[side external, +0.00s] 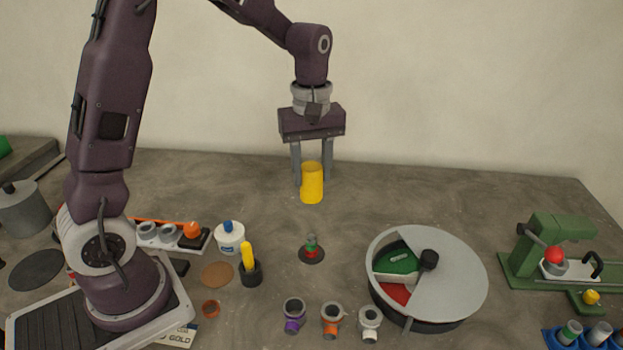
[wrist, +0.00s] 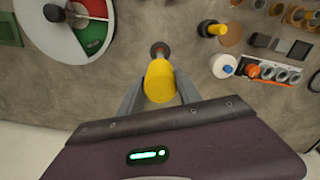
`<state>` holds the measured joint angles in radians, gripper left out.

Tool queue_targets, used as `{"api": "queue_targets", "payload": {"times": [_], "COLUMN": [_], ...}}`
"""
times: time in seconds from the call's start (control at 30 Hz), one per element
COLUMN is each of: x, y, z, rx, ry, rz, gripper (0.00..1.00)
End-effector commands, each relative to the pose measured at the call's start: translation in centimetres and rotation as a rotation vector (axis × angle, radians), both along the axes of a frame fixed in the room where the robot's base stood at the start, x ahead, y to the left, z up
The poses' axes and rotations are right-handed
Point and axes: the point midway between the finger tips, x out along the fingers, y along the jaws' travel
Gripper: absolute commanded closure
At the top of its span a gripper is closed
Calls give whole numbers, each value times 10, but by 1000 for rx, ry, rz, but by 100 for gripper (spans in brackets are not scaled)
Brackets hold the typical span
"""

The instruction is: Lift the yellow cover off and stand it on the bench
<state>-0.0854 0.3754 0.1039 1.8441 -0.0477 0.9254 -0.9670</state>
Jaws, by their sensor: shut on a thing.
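The yellow cover (side external: 312,184) is a plain upright cylinder held between the two fingers of my gripper (side external: 312,172). My gripper is shut on it, and it appears to hang above the bench (side external: 420,190). In the wrist view the yellow cover (wrist: 159,82) sits between my gripper's fingertips (wrist: 160,85) and partly blocks what lies beyond. A small stack with green and red parts on a dark round base (side external: 312,249) stands uncovered on the bench, nearer the side camera than the cover. Its top also shows just past the cover in the wrist view (wrist: 160,50).
A round grey drum with a half lid (side external: 445,275) stands to the right. Several small fittings (side external: 331,318) stand in front. The bench behind is clear.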

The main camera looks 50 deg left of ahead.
Motion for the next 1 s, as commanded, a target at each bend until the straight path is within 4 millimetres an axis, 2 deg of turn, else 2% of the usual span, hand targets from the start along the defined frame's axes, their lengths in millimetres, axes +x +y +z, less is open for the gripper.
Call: {"api": "queue_targets", "payload": {"times": [0.17, 0.4, 0.47, 0.73, 0.87, 1.0], "x": [0, 0, 1, -11, -17, -18], "y": [0, -3, -13, -84, -101, -103], "z": [5, 1, -10, -92, -111, -126], "rx": [1, 0, -1, 0, 0, 1], "ry": [-1, 1, 4, 8, 2, 2], "rz": [0, -1, -4, -5, -1, 1], "gripper": [98, 98, 98, 98, 98, 98]}}
